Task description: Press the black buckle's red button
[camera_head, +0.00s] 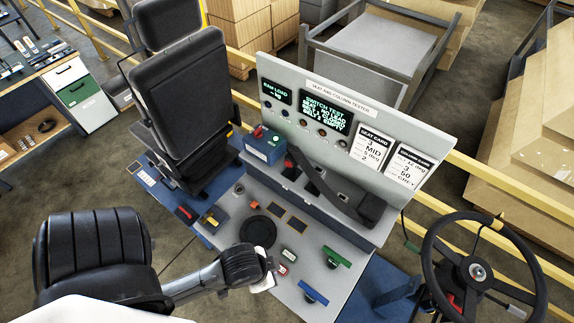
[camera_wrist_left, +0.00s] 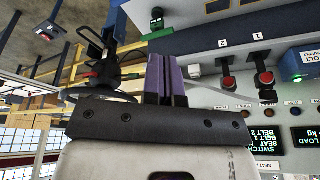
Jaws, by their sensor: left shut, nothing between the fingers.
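In the left wrist view, two black buckles with red buttons stand upright on stalks before the tester panel, the one under label 2 (camera_wrist_left: 228,84) and the one under label 1 (camera_wrist_left: 263,80). In the head view, a red buckle top (camera_head: 291,162) shows beside the blue box; the second buckle is partly hidden there. I cannot tell which buckle the task means. My left gripper (camera_wrist_left: 166,80) is shut and empty, its purple fingers to the left of both buckles and apart from them. In the head view its fingertips are hidden by the wrist. My right gripper is not in view.
The tester panel (camera_head: 345,110) stands behind the grey deck (camera_head: 225,225). The black seat (camera_head: 180,95) and steering wheel (camera_head: 480,268) flank the deck. Coloured handles lie in front.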

